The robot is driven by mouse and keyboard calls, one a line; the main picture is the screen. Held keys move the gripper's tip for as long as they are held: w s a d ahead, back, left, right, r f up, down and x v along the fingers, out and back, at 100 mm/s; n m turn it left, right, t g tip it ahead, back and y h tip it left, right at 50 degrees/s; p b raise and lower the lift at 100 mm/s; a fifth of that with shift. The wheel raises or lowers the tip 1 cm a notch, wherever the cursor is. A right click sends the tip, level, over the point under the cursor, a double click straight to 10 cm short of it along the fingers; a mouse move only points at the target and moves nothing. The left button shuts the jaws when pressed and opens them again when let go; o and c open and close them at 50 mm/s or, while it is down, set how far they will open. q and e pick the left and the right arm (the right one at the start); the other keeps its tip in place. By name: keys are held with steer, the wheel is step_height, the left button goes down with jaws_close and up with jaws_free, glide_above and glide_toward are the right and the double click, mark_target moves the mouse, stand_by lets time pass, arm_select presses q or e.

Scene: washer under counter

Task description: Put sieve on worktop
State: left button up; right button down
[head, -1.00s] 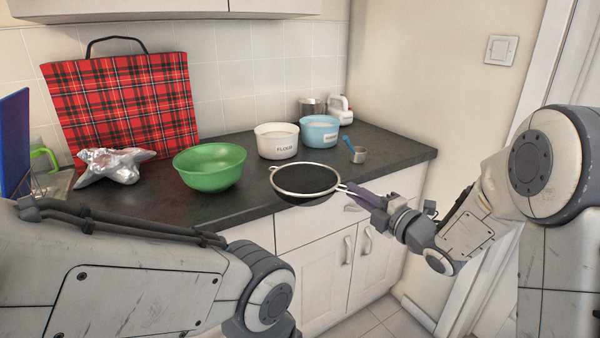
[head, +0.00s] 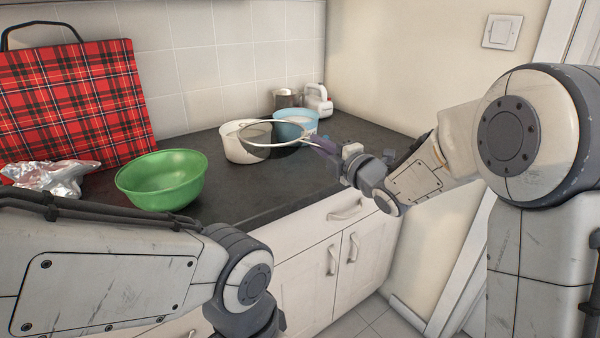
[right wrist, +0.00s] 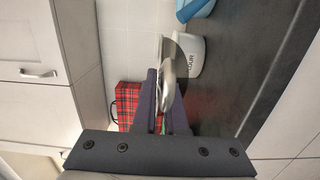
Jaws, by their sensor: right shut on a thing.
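The sieve (head: 272,148) is a round dark mesh bowl with a thin metal rim and a handle. In the head view it is in the air above the worktop (head: 290,184), in front of the white flour bowl and the blue bowl, partly covering them. My right gripper (head: 322,147) is shut on the sieve's handle. In the right wrist view the metal handle of the sieve (right wrist: 167,85) shows between the purple fingers (right wrist: 165,105). My left gripper is out of view; only my left arm shows, at the lower left.
A green bowl (head: 162,181) stands near the worktop's front edge. Dark worktop is bare at centre.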

step_height(320, 180, down, 7)
stand_by(0.4)
steer(key=shift+a+f+b, duration=0.1)
steer(key=shift+b, duration=0.2)
steer(key=shift+f, duration=0.1)
steer(key=c, duration=1)
jaws_free()
steer(key=shift+o, duration=0.2)
